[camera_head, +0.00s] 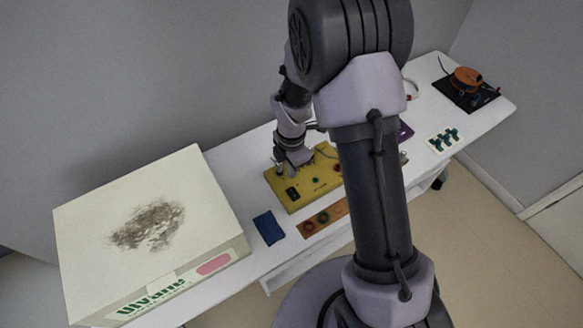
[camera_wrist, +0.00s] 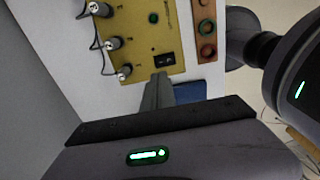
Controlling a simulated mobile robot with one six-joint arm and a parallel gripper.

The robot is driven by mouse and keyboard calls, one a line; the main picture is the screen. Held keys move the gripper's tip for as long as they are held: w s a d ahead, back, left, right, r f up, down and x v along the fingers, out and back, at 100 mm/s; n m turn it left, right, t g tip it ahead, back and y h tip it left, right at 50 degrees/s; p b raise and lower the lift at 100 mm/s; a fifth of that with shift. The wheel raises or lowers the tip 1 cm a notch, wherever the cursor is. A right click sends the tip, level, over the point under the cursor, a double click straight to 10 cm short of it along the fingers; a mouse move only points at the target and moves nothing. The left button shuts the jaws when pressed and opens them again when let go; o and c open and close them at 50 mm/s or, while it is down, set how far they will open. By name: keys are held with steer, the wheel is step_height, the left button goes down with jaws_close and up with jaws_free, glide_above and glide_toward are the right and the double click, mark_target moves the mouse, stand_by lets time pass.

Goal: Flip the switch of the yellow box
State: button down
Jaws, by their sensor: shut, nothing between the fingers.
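The yellow box (camera_head: 326,184) lies on the white table, partly hidden by my arm in the head view. It also shows in the wrist view (camera_wrist: 135,30), with a black rocker switch (camera_wrist: 164,59), a green round button (camera_wrist: 153,17) and several plugs with black cables along its left side. The switch shows in the head view too (camera_head: 292,193), near the box's front left corner. My gripper (camera_wrist: 160,76) is shut and empty. Its fingertips appear just below the switch in the wrist view; I cannot tell whether they touch the box. The switch's position is too small to tell.
An orange board (camera_head: 325,218) with round parts and a blue flat piece (camera_head: 268,228) lie in front of the box. A large carton (camera_head: 150,225) stands at the left. A white block with green parts (camera_head: 443,140) and an orange reel (camera_head: 467,78) are at the right.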

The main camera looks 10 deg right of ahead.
mark_target(291, 190)
step_height(291, 190, down, 9)
steer(key=b, duration=0.3)
steer(key=shift+f, duration=0.1)
